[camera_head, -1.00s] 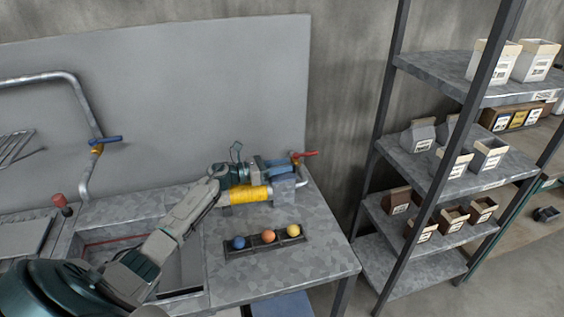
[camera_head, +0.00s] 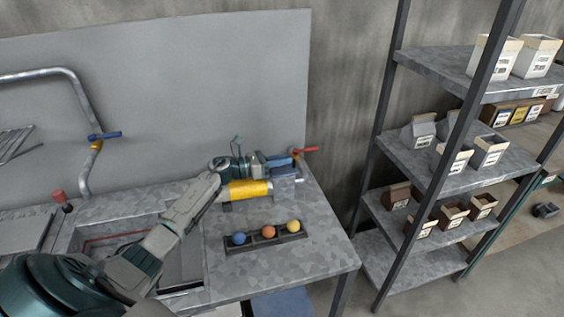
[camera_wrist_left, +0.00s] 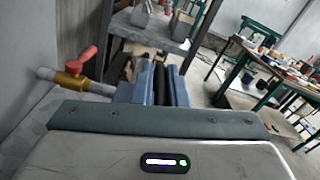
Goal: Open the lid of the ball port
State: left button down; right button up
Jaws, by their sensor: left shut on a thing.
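The ball port appears to be the yellow cylinder (camera_head: 248,189) lying on the metal workbench, with fittings at its right end. My left gripper (camera_head: 282,162) reaches over the cylinder to that right end, beside a red-handled valve (camera_head: 305,150). Its blue fingers (camera_wrist_left: 160,86) also show in the left wrist view, closed around a dark part between them. This part is probably the lid, but its outline is mostly hidden by the fingers. My right gripper is not in view.
A dark tray (camera_head: 248,247) holds a blue ball (camera_head: 239,239), an orange ball (camera_head: 269,232) and a yellow ball (camera_head: 293,226) in front of the cylinder. A metal shelf (camera_head: 400,250) with boxes stands to the right. A grey panel rises behind the bench.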

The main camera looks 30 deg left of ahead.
pick_arm(q)
jog(key=n, duration=0.1)
jog(key=a+n+b, duration=0.1)
jog(key=n, duration=0.1)
jog(key=shift+w+r, duration=0.35)
jog(key=shift+w, duration=0.05)
jog(key=n, duration=0.1)
jog(key=w+a+n, duration=0.1)
jog(key=n, duration=0.2)
jog(key=shift+w+a+r+n+b, duration=0.2)
jog(key=shift+a+r+n+b, duration=0.1)
jog(key=shift+a+r+b, duration=0.1)
jog(key=shift+w+a+f+n+b, duration=0.15)
jog(key=shift+w+a+n, duration=0.3)
jog(key=shift+n, duration=0.8)
jog(key=shift+w+a+f+n+b, duration=0.15)
jog(key=shift+w+a+n, duration=0.3)
jog(key=shift+n, duration=0.85)
jog(key=shift+w+a+f+n+b, duration=0.15)
jog(key=shift+w+a+n, duration=0.3)
jog(key=shift+n, duration=0.8)
jog(key=c, duration=1.5)
grip_release()
jog(key=shift+s+r, duration=0.15)
jog(key=shift+r, duration=0.05)
